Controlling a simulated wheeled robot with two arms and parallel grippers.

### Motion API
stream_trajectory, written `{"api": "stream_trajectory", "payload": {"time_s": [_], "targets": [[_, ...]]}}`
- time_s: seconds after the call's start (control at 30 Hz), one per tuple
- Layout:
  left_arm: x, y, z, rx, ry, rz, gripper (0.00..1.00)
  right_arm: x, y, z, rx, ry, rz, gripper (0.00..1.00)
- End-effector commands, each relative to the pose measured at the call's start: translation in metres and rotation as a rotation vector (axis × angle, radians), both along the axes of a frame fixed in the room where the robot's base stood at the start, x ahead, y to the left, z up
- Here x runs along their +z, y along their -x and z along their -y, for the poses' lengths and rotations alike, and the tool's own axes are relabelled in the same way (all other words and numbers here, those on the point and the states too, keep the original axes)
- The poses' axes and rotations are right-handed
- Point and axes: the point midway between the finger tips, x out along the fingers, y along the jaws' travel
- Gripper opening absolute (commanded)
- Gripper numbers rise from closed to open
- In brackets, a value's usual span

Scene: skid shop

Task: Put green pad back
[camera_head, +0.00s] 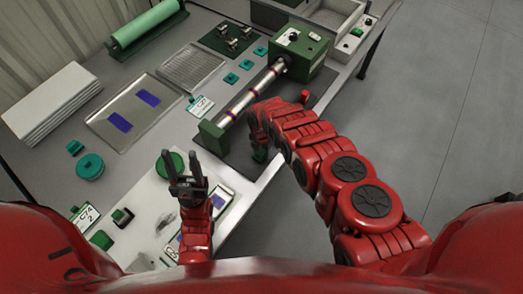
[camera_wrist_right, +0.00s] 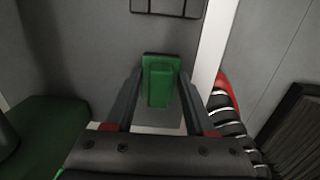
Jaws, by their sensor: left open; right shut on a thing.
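A green pad (camera_wrist_right: 158,85) sits between the two fingers of my right gripper (camera_wrist_right: 158,76) in the right wrist view, gripped on both sides. In the head view the same green pad (camera_head: 260,155) shows small below the right hand, near the table's front edge and beside the long roller machine. The red right arm partly hides that spot. My left gripper (camera_head: 183,168) is open and empty, above the pale near part of the table, in front of a green round dish (camera_head: 172,163).
The machine with a metal roller (camera_head: 248,97) and green end blocks lies along the table's right side. A metal tray (camera_head: 137,110) with purple pieces and a white stack (camera_head: 53,100) stand left. Open floor lies right.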

Motion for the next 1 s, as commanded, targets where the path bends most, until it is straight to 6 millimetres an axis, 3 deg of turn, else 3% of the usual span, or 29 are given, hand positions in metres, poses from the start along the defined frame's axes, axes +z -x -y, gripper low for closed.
{"api": "stream_trajectory", "payload": {"time_s": [0.1, 0.13, 0.3, 0.7, 1.0], "targets": [[-0.004, 0.000, 0.000, 0.000, 0.000, 0.000, 0.50, -0.003, 0.000, 0.000, 0.000, -0.001, 0.001, 0.00], [-0.003, 0.000, 0.000, 0.000, 0.000, 0.000, 0.50, -0.003, 0.000, 0.000, 0.000, -0.001, 0.001, 0.56], [-0.002, 0.000, 0.000, 0.000, 0.000, 0.000, 0.50, -0.002, 0.000, 0.000, 0.000, -0.001, 0.001, 0.84], [0.000, 0.000, 0.000, 0.000, 0.000, 0.000, 0.50, 0.003, -0.001, -0.001, 0.000, -0.002, 0.001, 0.84], [-0.004, 0.000, 0.000, 0.000, 0.000, 0.000, 0.50, 0.029, 0.000, -0.001, 0.000, -0.002, 0.001, 0.84]]}}
